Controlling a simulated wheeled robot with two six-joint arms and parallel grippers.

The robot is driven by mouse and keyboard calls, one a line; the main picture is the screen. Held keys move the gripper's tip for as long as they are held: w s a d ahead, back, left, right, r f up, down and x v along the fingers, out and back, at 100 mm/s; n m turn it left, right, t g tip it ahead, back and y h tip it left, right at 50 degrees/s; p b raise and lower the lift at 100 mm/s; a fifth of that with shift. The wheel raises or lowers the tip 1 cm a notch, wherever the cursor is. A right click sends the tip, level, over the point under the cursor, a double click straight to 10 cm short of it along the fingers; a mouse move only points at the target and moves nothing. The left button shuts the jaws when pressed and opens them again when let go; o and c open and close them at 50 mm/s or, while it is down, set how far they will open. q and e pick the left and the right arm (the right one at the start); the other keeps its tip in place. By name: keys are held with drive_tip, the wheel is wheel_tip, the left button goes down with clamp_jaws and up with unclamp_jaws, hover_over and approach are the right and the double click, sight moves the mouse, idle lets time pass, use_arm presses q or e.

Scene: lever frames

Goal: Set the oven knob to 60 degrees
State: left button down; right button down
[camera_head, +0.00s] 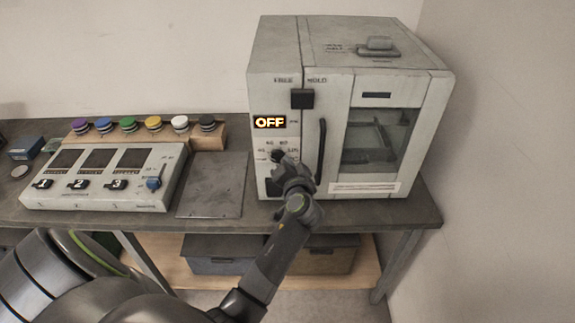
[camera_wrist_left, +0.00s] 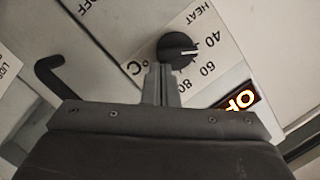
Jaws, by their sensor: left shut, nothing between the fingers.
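The oven (camera_head: 273,65) is a pale box at the back right of the table. Its lit display (camera_head: 270,122) reads OFF and also shows in the left wrist view (camera_wrist_left: 240,101). The black round knob (camera_wrist_left: 177,48) has a white pointer mark facing between the printed 40 and 60; the exact angle is hard to tell. In the head view my gripper and arm largely hide the knob. My left gripper (camera_head: 280,160) is shut and empty at the knob. In the left wrist view its fingertips (camera_wrist_left: 160,69) overlap the knob's near edge; contact cannot be told.
A black hooked handle (camera_wrist_left: 48,77) stands out left of the fingers. The oven door handle (camera_head: 321,150) is right of my gripper. A control box (camera_head: 100,195) with numbered switches and a row of coloured knobs (camera_head: 127,123) stand left. A flat grey plate (camera_head: 212,190) lies between.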

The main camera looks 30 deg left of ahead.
use_arm(q)
drive_tip(key=shift+f+m, duration=0.2)
drive_tip(key=shift+m, duration=0.1)
drive_tip(key=shift+f+m+y+b, duration=0.25)
drive_tip(key=shift+m+y+b, duration=0.35)
drive_tip(key=shift+m+b, duration=0.15)
drive_tip(key=shift+m, duration=0.25)
drive_tip(key=shift+f+b, duration=0.2)
drive_tip(key=shift+b, duration=0.25)
idle(1.7)
drive_tip(key=shift+r, duration=0.1)
